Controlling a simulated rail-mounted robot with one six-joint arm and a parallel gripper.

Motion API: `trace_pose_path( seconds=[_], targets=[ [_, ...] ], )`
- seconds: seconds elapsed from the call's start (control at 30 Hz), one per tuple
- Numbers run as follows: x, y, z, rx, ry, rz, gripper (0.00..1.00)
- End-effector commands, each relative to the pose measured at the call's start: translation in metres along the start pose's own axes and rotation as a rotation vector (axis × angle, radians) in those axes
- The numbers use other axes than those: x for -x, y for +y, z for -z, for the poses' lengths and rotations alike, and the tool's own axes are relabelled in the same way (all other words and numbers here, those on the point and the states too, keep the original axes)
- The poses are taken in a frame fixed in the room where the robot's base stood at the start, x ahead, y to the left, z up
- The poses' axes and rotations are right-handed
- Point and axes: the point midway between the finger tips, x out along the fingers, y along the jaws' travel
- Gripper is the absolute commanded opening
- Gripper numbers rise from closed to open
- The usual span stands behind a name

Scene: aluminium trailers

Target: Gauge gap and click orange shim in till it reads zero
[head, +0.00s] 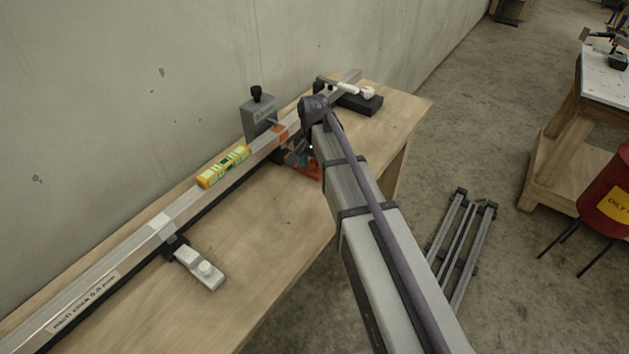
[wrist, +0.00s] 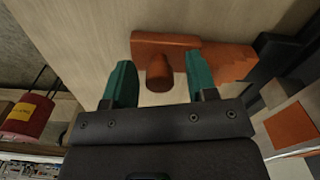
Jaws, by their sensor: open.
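The orange shim (head: 303,170) lies on the bench beside the aluminium beam (head: 195,202), partly hidden by my arm in the head view. In the wrist view the orange shim (wrist: 222,60) is a wedge with stepped teeth at its right end and a round upright knob (wrist: 158,73). My gripper (wrist: 160,82) is open, its two green fingers either side of the knob, with gaps showing on both sides. A yellow spirit level (head: 223,166) sits on the beam. The beam carries a label (head: 85,302) reading "each click 0.5 mm". I cannot make out any gauge reading.
A grey block with a black knob (head: 258,117) stands behind the beam by the wall. A white-handled fitting (head: 200,268) is at the beam's front side. A black block (head: 360,101) stands at the far end. The bench front (head: 265,235) is clear.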

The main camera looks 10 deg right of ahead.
Motion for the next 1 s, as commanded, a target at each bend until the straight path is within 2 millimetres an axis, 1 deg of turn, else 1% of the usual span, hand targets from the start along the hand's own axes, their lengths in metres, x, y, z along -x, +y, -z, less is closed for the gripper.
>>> trace_pose_path(
  seconds=[0.03,0.1,0.37,0.9,0.93,1.0],
  targets=[
    [-0.0177,0.0,0.0,0.0,0.0,0.0,0.52],
    [-0.0221,0.0,-0.0001,0.001,0.0,-0.001,0.52],
    [-0.0194,0.0,-0.0001,0.001,0.0,-0.001,0.52],
    [-0.0195,0.0,-0.0001,0.001,0.0,-0.001,0.01],
    [-0.0195,0.0001,-0.0001,0.001,0.0,-0.001,0.0],
    [-0.0195,0.0001,-0.0001,0.001,0.0,-0.001,0.0]
  ],
)
